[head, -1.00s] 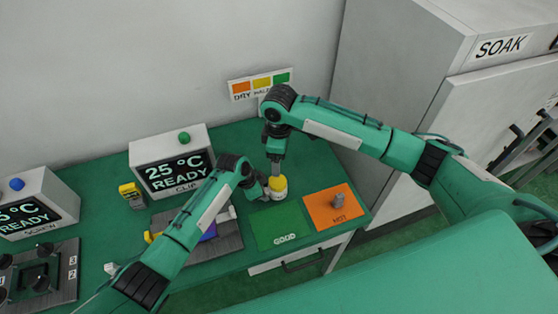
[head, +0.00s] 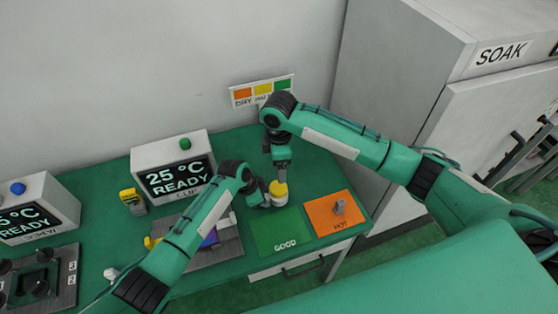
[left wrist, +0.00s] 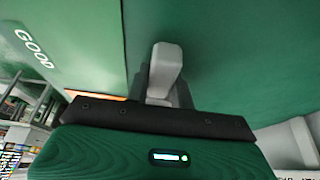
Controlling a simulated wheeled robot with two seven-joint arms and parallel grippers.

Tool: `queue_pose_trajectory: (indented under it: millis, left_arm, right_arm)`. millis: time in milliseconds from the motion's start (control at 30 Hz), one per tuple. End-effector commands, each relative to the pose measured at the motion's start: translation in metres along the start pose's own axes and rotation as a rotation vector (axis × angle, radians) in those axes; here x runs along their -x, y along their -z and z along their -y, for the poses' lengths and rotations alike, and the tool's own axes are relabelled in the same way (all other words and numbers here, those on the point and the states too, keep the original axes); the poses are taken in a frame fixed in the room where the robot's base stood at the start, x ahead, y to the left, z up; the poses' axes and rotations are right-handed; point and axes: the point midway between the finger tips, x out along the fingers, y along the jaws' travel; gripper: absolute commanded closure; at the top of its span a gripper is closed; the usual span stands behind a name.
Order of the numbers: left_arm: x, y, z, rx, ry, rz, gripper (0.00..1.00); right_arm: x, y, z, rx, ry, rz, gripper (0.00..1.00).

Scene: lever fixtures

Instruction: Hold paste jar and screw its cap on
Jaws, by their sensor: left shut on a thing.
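The paste jar (head: 279,201) is pale and stands upright at the back edge of the green GOOD mat (head: 283,238). Its yellow cap (head: 278,188) shows on top. My left gripper (head: 264,197) reaches in from the left and is shut on the jar near its side; its fingers are mostly hidden by my wrist. My right gripper (head: 280,176) points straight down at the cap from above. Its fingertips are too small to tell whether they grip the cap. The left wrist view shows a pale grey block-shaped part (left wrist: 165,70) between dark pieces; the jar is not clearly visible there.
The CLIP display box (head: 172,168), a yellow device (head: 132,201) and a grey fixture plate (head: 222,246) are to the left. The SOAK cabinet (head: 420,130) stands at the right.

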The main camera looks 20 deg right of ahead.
Motion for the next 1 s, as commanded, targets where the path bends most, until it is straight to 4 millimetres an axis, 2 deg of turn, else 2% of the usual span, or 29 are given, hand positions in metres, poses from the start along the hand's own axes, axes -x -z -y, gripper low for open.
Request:
queue_pose_trajectory:
  millis: [200, 467, 567, 1000]
  left_arm:
    - [0.0, 0.0, 0.0, 0.0, 0.0, 0.0, 1.0]
    - [0.0, 0.0, 0.0, 0.0, 0.0, 0.0, 1.0]
    - [0.0, 0.0, 0.0, 0.0, 0.0, 0.0, 1.0]
    - [0.0, 0.0, 0.0, 0.0, 0.0, 0.0, 1.0]
  right_arm:
    - [-0.001, 0.001, 0.0, 0.211, 0.002, 0.0, 0.18]
    - [-0.008, 0.001, 0.0, 0.298, 0.004, 0.001, 0.18]
    - [-0.02, 0.0, 0.0, 0.297, 0.005, 0.001, 0.18]
    - [-0.099, 0.0, 0.0, 0.295, 0.004, 0.002, 0.18]
